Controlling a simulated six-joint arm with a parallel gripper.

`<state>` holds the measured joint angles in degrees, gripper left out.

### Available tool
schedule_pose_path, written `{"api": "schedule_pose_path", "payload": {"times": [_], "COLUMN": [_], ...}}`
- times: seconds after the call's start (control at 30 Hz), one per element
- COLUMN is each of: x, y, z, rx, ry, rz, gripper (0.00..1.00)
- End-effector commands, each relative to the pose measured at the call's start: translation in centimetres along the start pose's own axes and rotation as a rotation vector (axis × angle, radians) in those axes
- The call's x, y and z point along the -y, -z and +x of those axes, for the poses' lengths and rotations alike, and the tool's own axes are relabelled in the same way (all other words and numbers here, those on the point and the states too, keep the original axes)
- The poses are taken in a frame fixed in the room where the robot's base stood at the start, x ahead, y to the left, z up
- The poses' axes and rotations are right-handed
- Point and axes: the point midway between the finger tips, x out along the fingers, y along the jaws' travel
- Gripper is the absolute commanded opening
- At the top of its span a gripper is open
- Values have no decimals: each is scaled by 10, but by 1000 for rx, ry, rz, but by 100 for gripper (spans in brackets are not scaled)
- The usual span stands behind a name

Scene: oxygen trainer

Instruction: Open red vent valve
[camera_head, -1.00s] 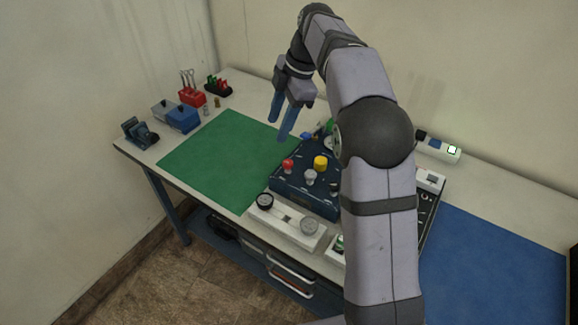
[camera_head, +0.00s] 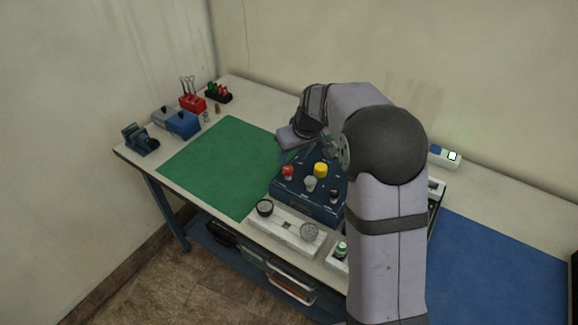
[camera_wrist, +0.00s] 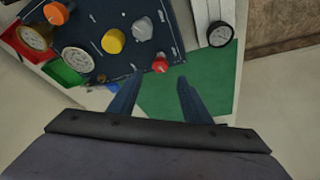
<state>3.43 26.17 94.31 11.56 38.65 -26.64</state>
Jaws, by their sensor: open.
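The red vent valve (camera_head: 288,171) is a small red knob on the left side of the dark blue trainer panel (camera_head: 305,203). It also shows in the wrist view (camera_wrist: 160,64), just beyond the gap between my fingertips. My gripper (camera_wrist: 158,82) is open and empty, its two blue fingers apart and pointing toward the red knob without visibly touching it. In the head view my gripper (camera_head: 288,150) is above and behind the red knob, with its fingers largely hidden.
A yellow knob (camera_wrist: 113,40) and a silver knob (camera_wrist: 143,29) stand close to the red one. Gauges (camera_wrist: 77,60) and an orange knob (camera_wrist: 56,13) are farther left. A black-rimmed gauge (camera_wrist: 220,34) is at the right. The green mat (camera_head: 220,160) is bare.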

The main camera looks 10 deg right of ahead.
Motion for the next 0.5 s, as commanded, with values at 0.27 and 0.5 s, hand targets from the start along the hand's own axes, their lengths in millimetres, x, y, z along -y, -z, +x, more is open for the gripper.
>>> {"api": "schedule_pose_path", "payload": {"times": [0.27,0.5], "x": [1,1], "y": [0,-1], "z": [18,48], "rx": [4,5], "ry": [2,2], "rz": [-3,-2], "gripper": [44,44]}}
